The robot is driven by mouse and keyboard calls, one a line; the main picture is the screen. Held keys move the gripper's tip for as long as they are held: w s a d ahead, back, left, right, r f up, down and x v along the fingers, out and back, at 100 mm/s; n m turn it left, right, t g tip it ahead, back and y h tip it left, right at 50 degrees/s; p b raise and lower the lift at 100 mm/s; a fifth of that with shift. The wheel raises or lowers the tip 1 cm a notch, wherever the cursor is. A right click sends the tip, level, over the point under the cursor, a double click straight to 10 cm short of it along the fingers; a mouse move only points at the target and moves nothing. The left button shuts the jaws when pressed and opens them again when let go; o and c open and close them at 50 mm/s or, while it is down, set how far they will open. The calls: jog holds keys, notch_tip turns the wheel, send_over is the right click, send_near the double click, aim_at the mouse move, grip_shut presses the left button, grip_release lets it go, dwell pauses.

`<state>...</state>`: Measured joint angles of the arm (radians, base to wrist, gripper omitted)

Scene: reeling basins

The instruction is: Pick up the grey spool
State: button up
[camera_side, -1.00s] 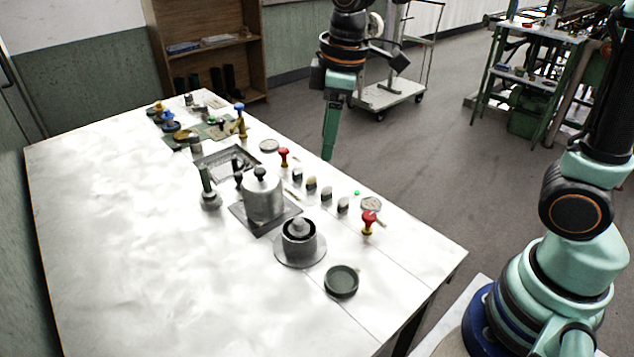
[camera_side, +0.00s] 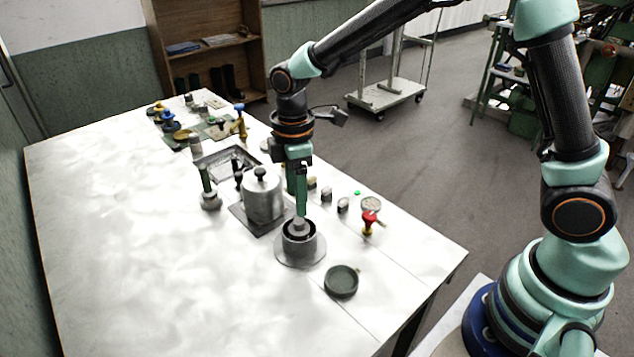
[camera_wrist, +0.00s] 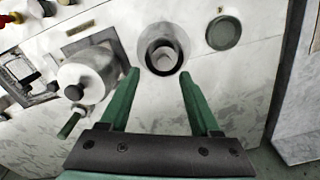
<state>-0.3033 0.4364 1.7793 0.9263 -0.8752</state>
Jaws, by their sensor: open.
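A small pale grey piece, which I take as the grey spool (camera_side: 299,224), stands in the dark-rimmed opening of a round grey holder (camera_side: 300,249) with a wide base flange. In the wrist view the grey spool (camera_wrist: 163,54) shows inside the ring of the holder (camera_wrist: 147,66), just beyond my fingertips. My gripper (camera_side: 301,213) points down directly above the spool and hides part of its top in the side view. In the wrist view my gripper (camera_wrist: 159,73) is open, its green fingers wide apart with nothing between them. I cannot tell whether a finger touches the spool.
A lidded grey pot (camera_side: 262,203) on a square plate stands close behind the holder to the left. A dark green dish (camera_side: 341,282) lies in front to the right. A red and yellow piece (camera_side: 369,220) stands near the table's right edge. The table's left side (camera_side: 110,240) is clear.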

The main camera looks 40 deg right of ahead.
aim_at(299, 221)
jog(key=f, duration=0.5)
jog(key=shift+s+a+f, duration=0.1)
jog(key=shift+s+a, duration=0.05)
jog(key=shift+s, duration=0.2)
grip_shut()
dwell(1.1)
